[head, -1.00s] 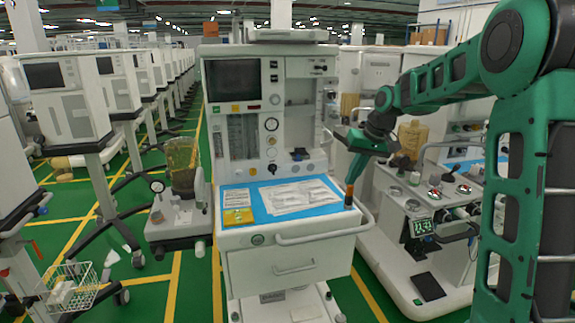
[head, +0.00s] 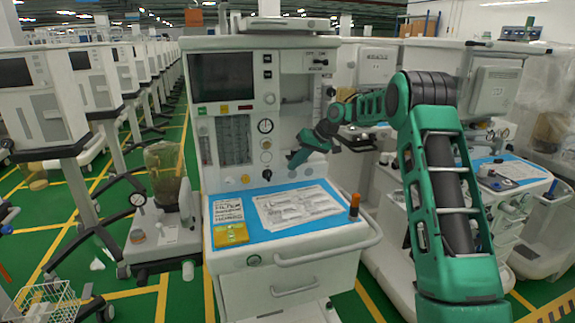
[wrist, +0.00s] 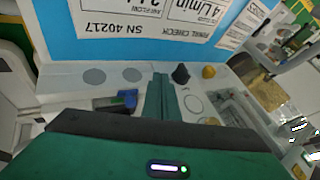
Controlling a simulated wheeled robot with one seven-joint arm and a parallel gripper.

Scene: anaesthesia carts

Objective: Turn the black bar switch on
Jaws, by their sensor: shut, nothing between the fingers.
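A small black bar switch (head: 320,62) sits at the upper right of the white cart's front panel, beneath small lettering. It looks roughly level, but its exact setting is too small to read. My gripper (head: 293,163) is low in front of the panel, well below and left of this bar. In the wrist view the fingers (wrist: 163,95) are together and empty, pointing at the lower panel. A dark and blue fitting (wrist: 118,99) lies just beside them there; in the head view my gripper seems to cover it.
A black knob (wrist: 180,74) and a yellow knob (wrist: 208,71) stick out near my fingers. A blue mat (head: 265,232) with papers, a yellow packet (head: 230,234) and an orange-capped bottle (head: 354,205) cover the worktop. Other carts stand close on the right.

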